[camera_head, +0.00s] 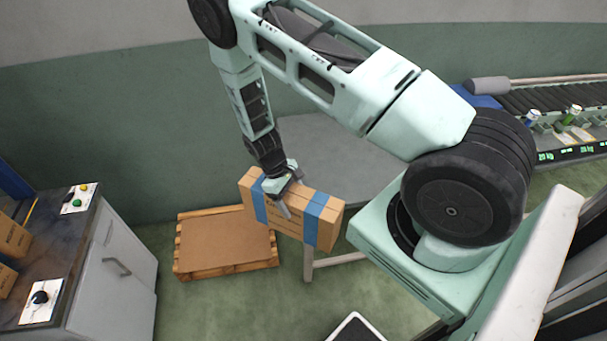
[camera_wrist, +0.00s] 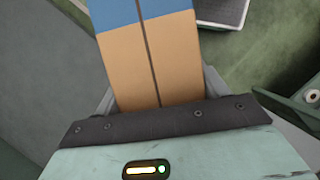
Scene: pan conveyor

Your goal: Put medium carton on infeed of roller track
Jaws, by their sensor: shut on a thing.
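A brown carton (camera_head: 283,216) with two blue bands is held in the air by my gripper (camera_head: 285,200). In the head view it hangs in front of a grey table, above and right of a wooden pallet. The gripper is shut on the carton's upper side. In the wrist view the carton (camera_wrist: 150,60) runs up from between the jaws, with a blue band at the top and a dark seam along it. The roller track (camera_head: 550,97) is at the right edge of the head view, partly hidden by my arm. A blue part (camera_head: 480,97) shows at its left end.
A pallet (camera_head: 225,272) with a brown top lies on the green floor. The grey table (camera_head: 335,150) stands behind the carton. A cabinet (camera_head: 112,267) with buttons and smaller boxes (camera_head: 12,236) is at left. A dark tray (camera_head: 355,329) is at the bottom.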

